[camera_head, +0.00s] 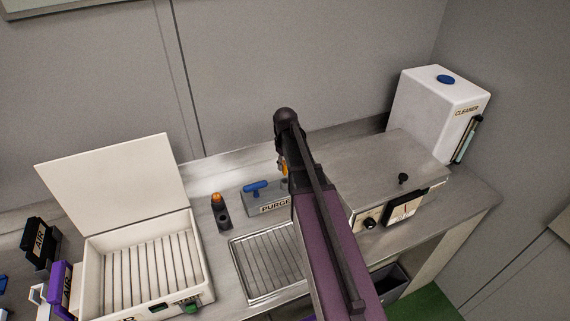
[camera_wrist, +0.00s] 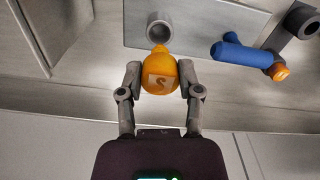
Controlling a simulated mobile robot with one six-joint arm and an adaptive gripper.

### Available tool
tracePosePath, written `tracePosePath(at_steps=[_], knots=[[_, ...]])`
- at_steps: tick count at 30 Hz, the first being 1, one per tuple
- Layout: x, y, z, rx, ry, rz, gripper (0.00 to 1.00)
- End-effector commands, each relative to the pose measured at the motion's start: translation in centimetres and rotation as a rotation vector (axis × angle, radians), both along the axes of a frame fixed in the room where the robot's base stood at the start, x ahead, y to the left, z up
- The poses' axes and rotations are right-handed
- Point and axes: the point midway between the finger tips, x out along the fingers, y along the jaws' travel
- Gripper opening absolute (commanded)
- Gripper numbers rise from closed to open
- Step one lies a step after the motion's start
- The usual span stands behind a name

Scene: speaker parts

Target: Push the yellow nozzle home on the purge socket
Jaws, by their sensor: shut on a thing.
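The yellow nozzle (camera_wrist: 158,81), round and orange-yellow with a pale "S"-like mark, is between the two fingers of my gripper (camera_wrist: 160,72) in the wrist view. The fingers are shut on its sides. Its narrow tip points at the grey cylindrical purge socket (camera_wrist: 160,26) and overlaps the near rim of its open mouth; I cannot tell whether the tip is inside. The grey PURGE block (camera_head: 268,207) stands on the bench in the head view. My arm hides the socket and most of the gripper there; a bit of orange (camera_head: 283,168) shows beside it.
A blue lever (camera_head: 256,186) sits on the block, close beside the socket. A dark holder with an orange-topped piece (camera_head: 218,203) stands to its left. A slatted tray (camera_head: 240,262) lies in front. A metal box (camera_head: 393,160) and white CLEANER tank (camera_head: 432,105) are right; an open white case (camera_head: 204,285) is left.

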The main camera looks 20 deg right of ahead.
Motion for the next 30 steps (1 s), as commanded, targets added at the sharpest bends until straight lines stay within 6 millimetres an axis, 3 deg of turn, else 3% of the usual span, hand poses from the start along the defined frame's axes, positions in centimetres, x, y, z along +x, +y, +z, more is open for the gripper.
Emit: tracePosePath(at_steps=[9,30], knots=[[0.0,-0.1,-1.7,0.0,0.0,-0.001,0.1],[0.0,-0.1,-1.8,0.0,0.0,-0.001,0.1]])
